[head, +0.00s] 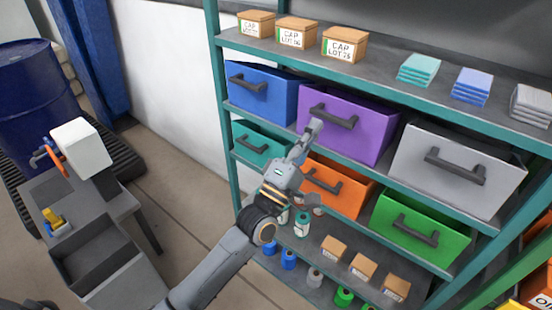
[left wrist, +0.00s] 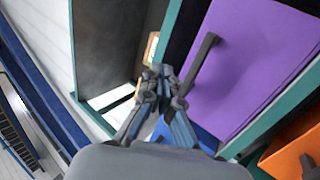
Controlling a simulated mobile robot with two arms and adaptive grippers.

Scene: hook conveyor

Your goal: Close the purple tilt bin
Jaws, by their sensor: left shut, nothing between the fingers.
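The purple tilt bin (head: 365,130) sits in the upper bin row of a teal-framed shelf, between the blue and grey bins. Its dark handle (head: 335,115) runs across its front. How far the bin tilts out is hard to tell. My left gripper (head: 317,123) is shut and empty, in front of the bin's left part near the handle's left end. In the left wrist view the shut fingertips (left wrist: 161,70) appear beside the handle (left wrist: 200,62) and the purple front (left wrist: 250,65). Whether they touch is unclear. My right gripper is not in view.
A blue bin (head: 262,95) and a grey bin (head: 455,170) flank it. Teal (head: 258,146), orange (head: 338,187) and green (head: 422,228) bins are below. Small boxes (head: 295,33) stand on the shelf above. A grey table (head: 95,250) stands at the left.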

